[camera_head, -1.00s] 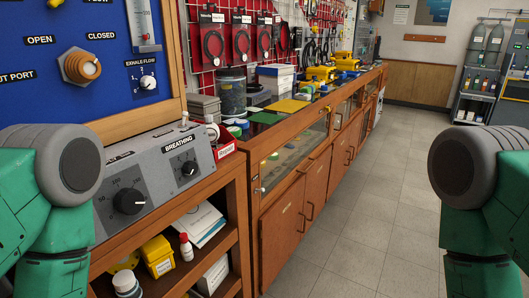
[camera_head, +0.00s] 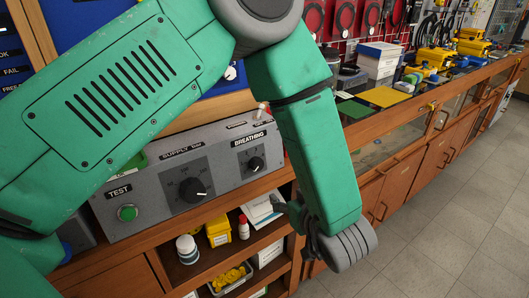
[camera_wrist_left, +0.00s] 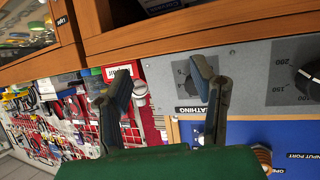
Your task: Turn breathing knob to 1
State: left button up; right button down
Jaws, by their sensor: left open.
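The breathing knob (camera_head: 256,164) is a small black dial on a dark scale plate, at the right end of the grey control box (camera_head: 225,165) in the head view. Its setting is too small to read. It also shows in the left wrist view (camera_wrist_left: 191,87), partly behind one finger and turned over, with its label. My left gripper (camera_head: 291,213) is below and to the right of the knob in the head view, mostly hidden by my wrist. In the wrist view its fingers (camera_wrist_left: 160,78) are spread and empty. I cannot tell whether a finger touches the box. My right gripper is not in view.
A larger black supply knob (camera_head: 192,188) and a green test button (camera_head: 127,213) are on the same box. Below, a shelf holds a white jar (camera_head: 187,250), a yellow box (camera_head: 218,232) and papers. A wooden cabinet (camera_head: 420,185) stands to the right.

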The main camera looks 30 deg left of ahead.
aim_at(260, 166)
pick_arm(q)
notch_tip(260, 166, up, 8)
jog(key=s+d+n+g+y+p, duration=0.1)
jog(key=s+d+n+g+y, duration=0.1)
jog(key=s+n+g, duration=0.1)
jog(key=x, duration=1.4)
jog(key=shift+w+r, duration=0.2)
jog(key=shift+r, duration=0.05)
jog(key=c, duration=1.1)
